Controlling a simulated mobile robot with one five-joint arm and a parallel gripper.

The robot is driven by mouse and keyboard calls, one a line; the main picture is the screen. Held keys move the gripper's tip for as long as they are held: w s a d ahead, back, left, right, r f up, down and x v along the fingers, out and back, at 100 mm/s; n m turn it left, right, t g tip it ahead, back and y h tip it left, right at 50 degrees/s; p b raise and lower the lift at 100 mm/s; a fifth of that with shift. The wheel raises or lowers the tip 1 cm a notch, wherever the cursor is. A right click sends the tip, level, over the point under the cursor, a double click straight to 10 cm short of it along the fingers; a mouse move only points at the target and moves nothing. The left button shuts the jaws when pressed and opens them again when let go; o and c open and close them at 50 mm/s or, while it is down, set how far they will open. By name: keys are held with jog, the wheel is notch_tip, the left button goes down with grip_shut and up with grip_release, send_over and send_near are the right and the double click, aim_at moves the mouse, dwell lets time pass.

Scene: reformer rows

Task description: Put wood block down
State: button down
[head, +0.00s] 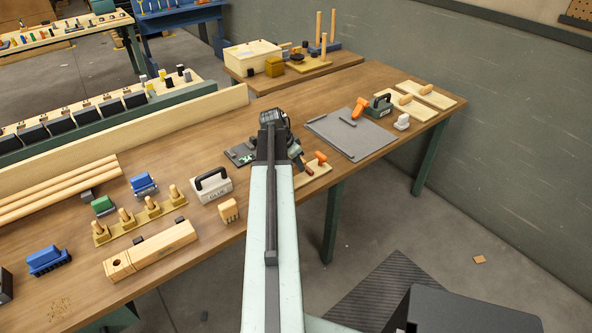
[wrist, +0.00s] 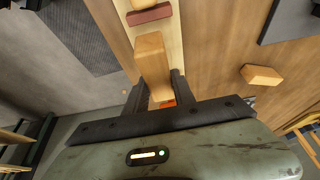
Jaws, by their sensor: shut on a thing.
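In the wrist view my gripper (wrist: 158,84) is shut on a pale wood block (wrist: 152,58). One dark finger lies along each side of the block, and its far end points up the picture. The block lies over or against a light wooden strip (wrist: 175,38); I cannot tell whether it touches. A little orange shows between the fingers under the block. In the head view my arm reaches out over the workbench (head: 220,150), and its dark end hides the held block.
A reddish-brown piece (wrist: 150,14) sits on the strip beyond the block. Another wood block (wrist: 262,75) lies to the right on the bench. In the head view, an orange-handled tool (head: 320,158), a grey mat (head: 350,134) and a handled case (head: 211,186) are near my arm.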

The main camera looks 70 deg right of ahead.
aim_at(296, 170)
notch_tip(296, 170, down, 4)
jog(key=b, duration=0.4)
jog(key=shift+w+d, duration=0.1)
jog(key=shift+w, duration=0.05)
jog(key=shift+r, duration=0.2)
jog(key=shift+f, duration=0.1)
jog(key=c, duration=1.1)
grip_release()
jog(key=shift+o, duration=0.2)
jog(key=p+v, duration=1.2)
jog(key=shift+r, duration=0.2)
jog(key=shift+f, duration=0.15)
